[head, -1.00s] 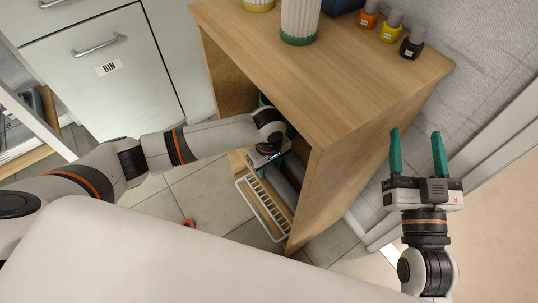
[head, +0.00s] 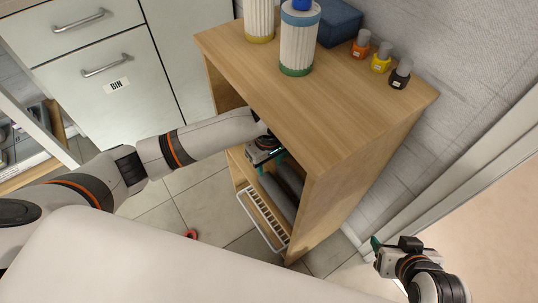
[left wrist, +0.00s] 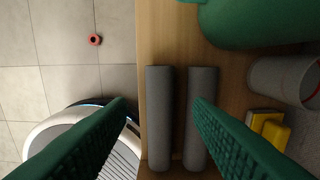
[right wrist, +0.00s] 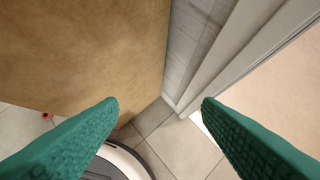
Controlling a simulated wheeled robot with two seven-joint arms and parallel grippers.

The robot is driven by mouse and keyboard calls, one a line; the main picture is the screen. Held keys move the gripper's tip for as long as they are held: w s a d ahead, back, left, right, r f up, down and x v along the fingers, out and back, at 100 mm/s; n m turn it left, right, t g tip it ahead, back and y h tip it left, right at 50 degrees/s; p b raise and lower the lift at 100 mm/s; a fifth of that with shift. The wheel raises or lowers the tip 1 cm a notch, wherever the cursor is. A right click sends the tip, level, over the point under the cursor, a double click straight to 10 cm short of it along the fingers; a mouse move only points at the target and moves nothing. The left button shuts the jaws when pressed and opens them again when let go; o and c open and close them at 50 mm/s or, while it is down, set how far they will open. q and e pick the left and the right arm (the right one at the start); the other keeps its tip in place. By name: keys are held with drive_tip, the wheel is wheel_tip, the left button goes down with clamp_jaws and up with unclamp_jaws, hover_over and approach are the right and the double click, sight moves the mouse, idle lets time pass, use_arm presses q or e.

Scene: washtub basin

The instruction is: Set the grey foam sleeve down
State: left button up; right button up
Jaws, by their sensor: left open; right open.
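Two grey foam sleeves lie side by side on the wooden cabinet's lower shelf: the left one (left wrist: 159,115) and the right one (left wrist: 203,85). In the head view they show as dark rolls (head: 277,196) inside the opening. My left gripper (left wrist: 160,106) is open and empty inside the cabinet, above the sleeves. In the left wrist view the left sleeve lies between its fingers, and the right finger covers part of the right sleeve. My right gripper (right wrist: 160,105) is open and empty outside the cabinet, beside its side panel.
A white rack (head: 262,221) fronts the shelf. A green rounded object (left wrist: 250,22), a grey tube (left wrist: 283,80) and a yellow block (left wrist: 268,125) are to the right of the sleeves. Ribbed canisters (head: 298,45) and small bottles (head: 380,60) stand on the cabinet top (head: 330,105).

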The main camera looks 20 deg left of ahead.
use_arm(q)
drive_tip(key=s+d+r+m+t+h, duration=0.1)
drive_tip(key=s+d+m+t+h, duration=0.25)
drive_tip(key=s+d+m, duration=0.4)
drive_tip(key=s+a+r+m+t+y, duration=0.1)
drive_tip(key=s+a+m, duration=0.1)
drive_tip(key=s+a, duration=0.2)
drive_tip(key=s+a+r+m+t+y, duration=0.1)
drive_tip(key=s+a, duration=0.4)
drive_tip(key=a, duration=0.5)
drive_tip(key=shift+s+r+m+y, duration=0.25)
drive_tip(key=shift+m+y, duration=0.2)
drive_tip(key=shift+m, duration=0.5)
use_arm(e)
drive_tip(key=s, duration=0.1)
drive_tip(key=s+g, duration=0.1)
drive_tip(key=d+f, duration=0.1)
drive_tip(key=shift+s+g+h, duration=0.3)
drive_tip(key=shift+s+g, duration=0.1)
use_arm(q)
drive_tip(key=shift+w+p, duration=0.1)
drive_tip(key=shift+p, duration=0.25)
use_arm(e)
drive_tip(key=shift+a, duration=0.1)
